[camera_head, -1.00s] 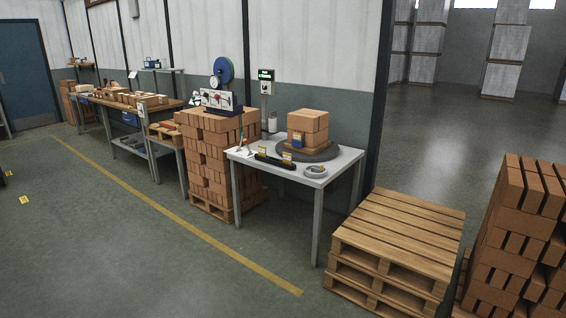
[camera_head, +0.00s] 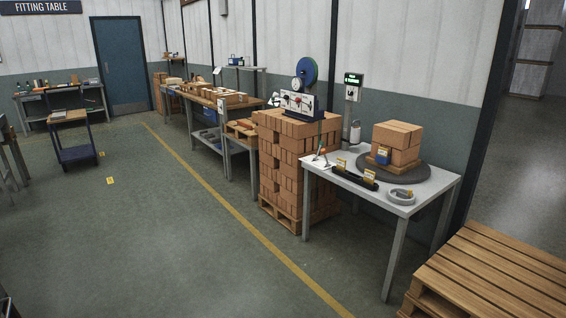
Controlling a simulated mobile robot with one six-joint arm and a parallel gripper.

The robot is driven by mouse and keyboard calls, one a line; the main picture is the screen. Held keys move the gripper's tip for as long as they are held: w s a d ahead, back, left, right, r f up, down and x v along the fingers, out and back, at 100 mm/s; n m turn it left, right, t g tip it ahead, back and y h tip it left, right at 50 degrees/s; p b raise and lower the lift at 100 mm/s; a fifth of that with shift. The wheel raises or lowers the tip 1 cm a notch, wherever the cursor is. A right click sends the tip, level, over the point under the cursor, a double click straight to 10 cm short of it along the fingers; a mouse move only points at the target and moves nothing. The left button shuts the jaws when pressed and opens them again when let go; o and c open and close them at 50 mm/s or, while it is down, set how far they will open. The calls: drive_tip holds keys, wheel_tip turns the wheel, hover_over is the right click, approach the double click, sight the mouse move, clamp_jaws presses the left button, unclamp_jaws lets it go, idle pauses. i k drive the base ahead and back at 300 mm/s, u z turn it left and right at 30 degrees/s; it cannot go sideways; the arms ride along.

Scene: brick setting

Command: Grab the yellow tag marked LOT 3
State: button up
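Several small yellow tags are in view, and their lettering is too small to read, so I cannot tell which is LOT 3. On the white table, one yellow tag (camera_head: 341,164) stands at the left of a black holder (camera_head: 354,174) and another yellow tag (camera_head: 369,176) at its right. A blue item with a yellow patch (camera_head: 383,154) is against the stacked bricks (camera_head: 397,138) on a dark round plate. Yellow markers also lie on the floor, one nearer (camera_head: 110,181) and one by the blue cart. My gripper is not in view.
The white table (camera_head: 437,191) stands between a brick stack on a pallet (camera_head: 290,180) and an empty wooden pallet (camera_head: 495,270). A grey ring (camera_head: 400,196) lies on its front corner. Open floor (camera_head: 180,250) lies left, crossed by a yellow line. A blue cart (camera_head: 76,150) stands far left.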

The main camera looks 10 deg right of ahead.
sight(382, 151)
drive_tip(key=u, duration=0.3)
drive_tip(key=i, duration=2.9)
drive_tip(key=z, duration=0.45)
